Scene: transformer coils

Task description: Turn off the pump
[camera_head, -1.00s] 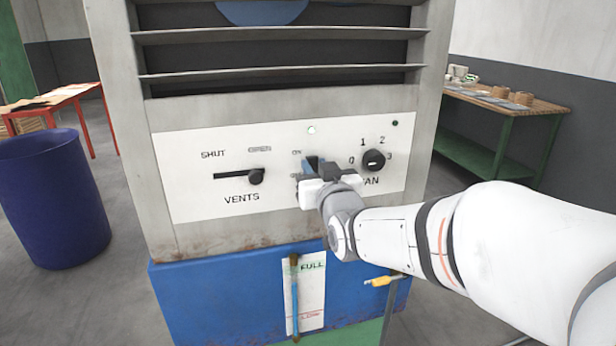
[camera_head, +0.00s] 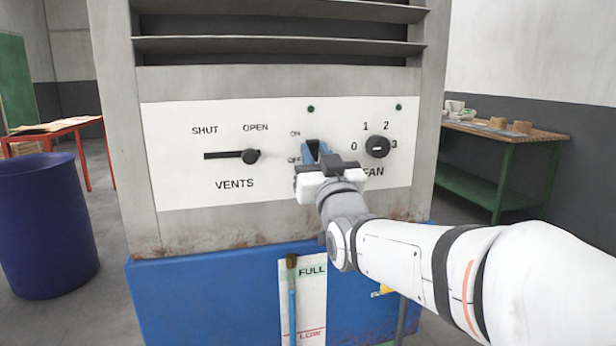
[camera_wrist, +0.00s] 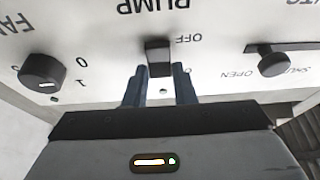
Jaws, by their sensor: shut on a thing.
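The pump switch (camera_wrist: 158,56) is a small black lever on the white control panel (camera_head: 210,115), between its ON and OFF labels in the wrist view, where the panel appears upside down. My gripper (camera_head: 318,150) is at the switch and hides most of it in the head view. In the wrist view its two blue fingers (camera_wrist: 160,80) are on either side of the switch, shut on it. The lever's exact position is hard to tell. The small lamp (camera_head: 310,108) above the switch looks dark green, unlit.
The fan knob (camera_head: 377,147) is close to the right of my gripper. The vents slider (camera_head: 250,156) is to the left, at OPEN. A level gauge (camera_head: 313,297) hangs below. A blue barrel (camera_head: 45,225) stands at left, a green-framed bench (camera_head: 505,135) at right.

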